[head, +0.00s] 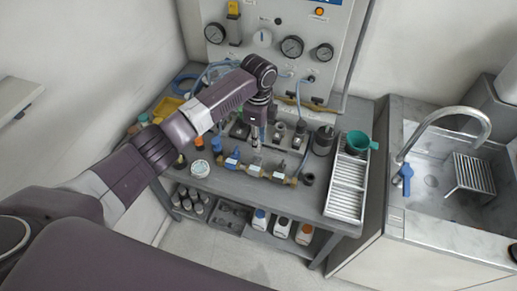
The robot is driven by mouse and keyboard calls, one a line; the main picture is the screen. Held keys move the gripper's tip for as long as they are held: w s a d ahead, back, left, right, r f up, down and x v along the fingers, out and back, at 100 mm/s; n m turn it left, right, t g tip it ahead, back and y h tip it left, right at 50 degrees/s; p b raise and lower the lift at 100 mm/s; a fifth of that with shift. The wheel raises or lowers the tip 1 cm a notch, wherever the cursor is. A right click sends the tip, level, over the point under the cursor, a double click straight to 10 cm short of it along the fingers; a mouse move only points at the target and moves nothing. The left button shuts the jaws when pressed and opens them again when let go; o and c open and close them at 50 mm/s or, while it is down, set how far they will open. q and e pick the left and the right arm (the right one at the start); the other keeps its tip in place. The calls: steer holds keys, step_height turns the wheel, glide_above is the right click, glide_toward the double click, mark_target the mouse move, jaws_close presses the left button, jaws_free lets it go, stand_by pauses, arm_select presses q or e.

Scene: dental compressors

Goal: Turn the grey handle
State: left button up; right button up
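A brass pipe assembly (279,177) lies along the front of the grey workbench (210,184). It carries a blue handle (232,157) at its left and small greyish fittings near its middle. A grey handle cannot be told apart clearly from these fittings at this size. My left arm reaches in from the left. My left gripper (256,143) points down just above or at the middle of the brass assembly and partly hides it. Whether its fingers touch anything cannot be told. My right gripper does not show.
A gauge panel (262,62) stands behind the bench. A dark cylinder (323,140) and a slatted rack (347,186) with a green funnel (358,142) stand to the right. A round white-lidded jar (199,168) sits at left. A sink (432,180) is far right.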

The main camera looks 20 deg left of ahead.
arm_select(q)
step_height(320, 180, up, 6)
steer(key=shift+f, duration=0.25)
stand_by(0.4)
